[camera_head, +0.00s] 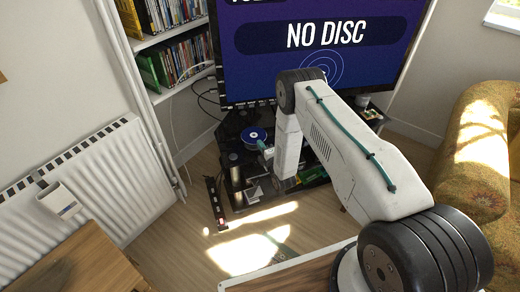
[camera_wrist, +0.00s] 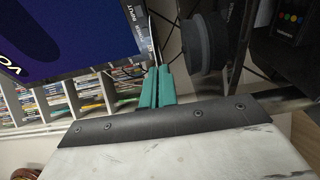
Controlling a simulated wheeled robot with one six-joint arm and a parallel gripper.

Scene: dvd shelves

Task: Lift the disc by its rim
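The disc (camera_head: 253,134) is blue with a pale centre and lies roughly flat above the black stand, left of my arm. In the wrist view the disc (camera_wrist: 152,38) shows nearly edge-on as a thin sliver running out from my fingertips. My gripper (camera_head: 266,149) is at the near right rim of the disc. In the wrist view the teal fingers of my gripper (camera_wrist: 156,84) are close together, with the disc's rim between their tips. The fingers look shut on the rim. My arm hides part of the stand.
The black stand (camera_head: 236,196) holds electronics under a large screen (camera_head: 300,65) reading "NO DISC". A dark round body (camera_wrist: 203,42) is close beside the disc in the wrist view. Shelves of cases (camera_head: 175,58) stand behind, a radiator (camera_head: 90,185) left, an armchair (camera_head: 478,150) right.

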